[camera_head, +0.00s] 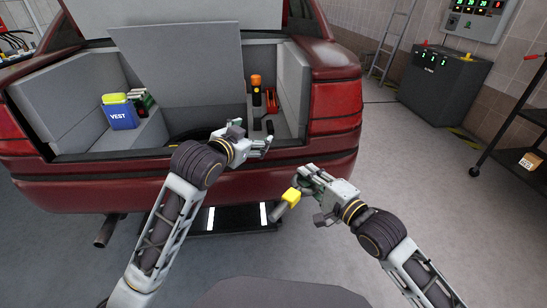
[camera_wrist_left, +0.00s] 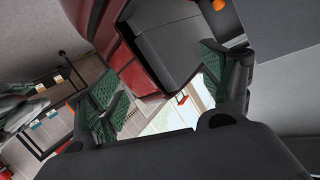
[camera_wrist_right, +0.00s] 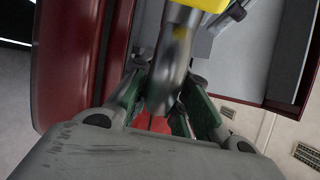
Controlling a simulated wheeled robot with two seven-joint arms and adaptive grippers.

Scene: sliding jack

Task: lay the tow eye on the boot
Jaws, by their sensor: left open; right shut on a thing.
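My right gripper (camera_head: 304,184) is shut on a grey metal piece with a yellow block, which looks like the tow eye (camera_head: 279,212). It holds it in the air, in front of and below the car's rear bumper. In the right wrist view the grey shaft of the tow eye (camera_wrist_right: 172,62) stands between the fingers, its yellow part at the top edge. My left gripper (camera_head: 264,145) is open and empty at the rear sill of the open boot (camera_head: 83,88). The left wrist view shows its fingers apart.
A grey floor panel (camera_head: 188,68) stands raised in the boot over a dark well. An orange-topped torch (camera_head: 256,88) stands at right. A dark cabinet (camera_head: 443,87) is at back right.

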